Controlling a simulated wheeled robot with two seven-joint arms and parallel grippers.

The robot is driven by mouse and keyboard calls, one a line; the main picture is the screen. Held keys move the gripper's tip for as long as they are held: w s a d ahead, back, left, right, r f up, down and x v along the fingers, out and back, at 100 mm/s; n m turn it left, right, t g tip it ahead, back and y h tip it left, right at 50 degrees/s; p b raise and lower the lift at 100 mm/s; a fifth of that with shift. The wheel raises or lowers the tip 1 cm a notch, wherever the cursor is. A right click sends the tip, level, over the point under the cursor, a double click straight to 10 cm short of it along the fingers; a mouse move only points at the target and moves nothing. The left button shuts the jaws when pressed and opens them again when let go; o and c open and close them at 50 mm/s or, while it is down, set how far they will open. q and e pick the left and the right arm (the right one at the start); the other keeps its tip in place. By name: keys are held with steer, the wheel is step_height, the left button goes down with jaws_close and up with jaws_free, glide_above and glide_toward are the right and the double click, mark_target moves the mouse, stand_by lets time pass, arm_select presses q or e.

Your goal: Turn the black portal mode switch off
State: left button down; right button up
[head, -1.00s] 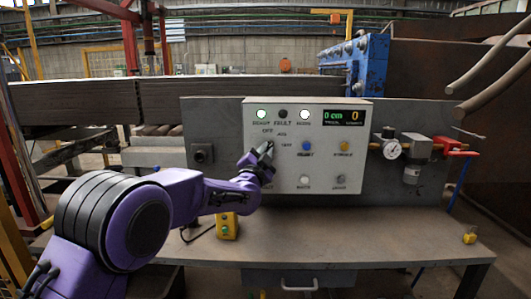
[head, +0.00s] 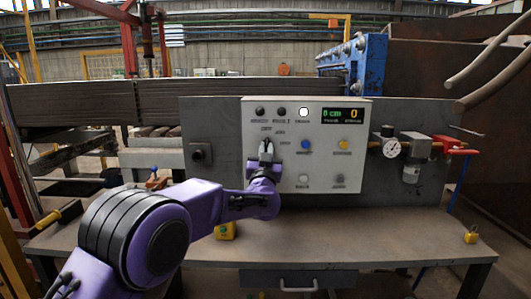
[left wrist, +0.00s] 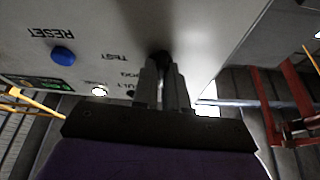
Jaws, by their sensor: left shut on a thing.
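The light grey control panel (head: 325,165) stands at the back of the workbench. My left gripper (head: 266,150) is at the left part of its face, under the printed mode labels. In the left wrist view the gripper's two fingers (left wrist: 163,82) are closed around the black mode switch (left wrist: 160,56), which is mostly hidden between them. In the head view the gripper covers the switch, so its pointer position cannot be read. The left lamp (head: 260,111) and middle lamp (head: 281,111) are dark, and the right lamp (head: 304,112) is lit white. My right gripper is not in view.
A blue button (head: 305,145), labelled RESET in the left wrist view (left wrist: 62,55), and a yellow button (head: 343,145) sit right of the gripper. A gauge (head: 391,148) and red valve (head: 455,152) are further right. The bench top (head: 350,225) is mostly clear.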

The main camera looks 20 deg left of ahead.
arm_select(q)
steer(key=shift+n+y, duration=0.6)
steer(key=shift+n, duration=0.3)
steer(key=c, duration=1.2)
jaws_free()
steer(key=shift+o, duration=0.2)
steer(key=b+v, duration=0.2)
steer(key=v, duration=0.8)
steer(key=shift+s+d, duration=0.2)
steer(key=shift+s, duration=0.05)
